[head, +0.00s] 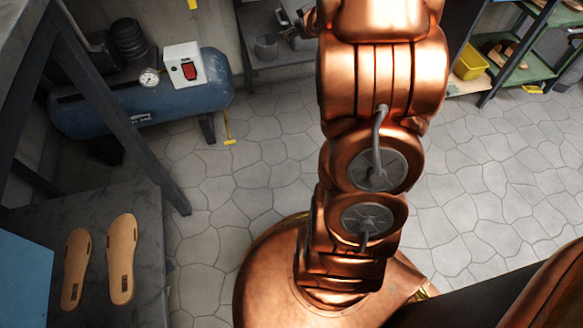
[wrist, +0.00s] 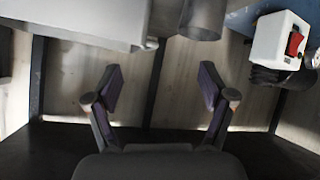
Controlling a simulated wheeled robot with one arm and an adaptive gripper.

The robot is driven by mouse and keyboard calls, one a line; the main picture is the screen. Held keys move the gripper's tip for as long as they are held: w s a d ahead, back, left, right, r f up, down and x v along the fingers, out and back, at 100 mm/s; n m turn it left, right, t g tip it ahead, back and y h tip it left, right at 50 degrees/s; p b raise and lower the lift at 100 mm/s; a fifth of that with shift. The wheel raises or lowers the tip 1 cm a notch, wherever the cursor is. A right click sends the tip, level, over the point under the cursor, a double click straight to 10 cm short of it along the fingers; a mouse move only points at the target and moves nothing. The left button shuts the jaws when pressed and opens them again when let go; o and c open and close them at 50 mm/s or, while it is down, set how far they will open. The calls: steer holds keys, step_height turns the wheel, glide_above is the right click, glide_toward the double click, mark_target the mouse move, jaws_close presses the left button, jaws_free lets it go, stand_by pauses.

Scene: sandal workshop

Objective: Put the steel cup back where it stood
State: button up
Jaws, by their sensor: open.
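In the wrist view a grey metal cylinder, which looks like the steel cup (wrist: 201,18), is cut off by the top edge. My gripper (wrist: 160,78) is open, with nothing between its fingers, and apart from the cup. In the head view my gripper (head: 294,22) shows only partly, just right of the cup; my copper arm hides what lies behind it.
A blue compressor (head: 130,108) with a white switch box (head: 184,66) stands left of the bench. A pale grey box-like thing (wrist: 85,22) is beside the cup in the wrist view. Two insoles (head: 122,258) lie front left. A shelf with a yellow bin (head: 470,64) is at right.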

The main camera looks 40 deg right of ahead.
steer(key=s+a+g+y, duration=0.1)
steer(key=s+a+g, duration=0.6)
steer(key=s+a, duration=0.9)
steer(key=s+a+g+y, duration=0.1)
steer(key=s+a+g, duration=0.6)
steer(key=s+a, duration=0.9)
steer(key=s, duration=0.7)
steer(key=shift+a+f+g+y, duration=0.25)
steer(key=shift+f+g+y, duration=0.05)
steer(key=shift+f+y, duration=0.1)
steer(key=shift+r, duration=0.15)
step_height(320, 180, up, 39)
steer(key=w+t+p, duration=0.1)
steer(key=p, duration=3.6)
steer(key=shift+d+m+t+p, duration=0.15)
steer(key=shift+m+t+p, duration=0.15)
steer(key=shift+t, duration=0.1)
steer(key=shift+w, duration=0.1)
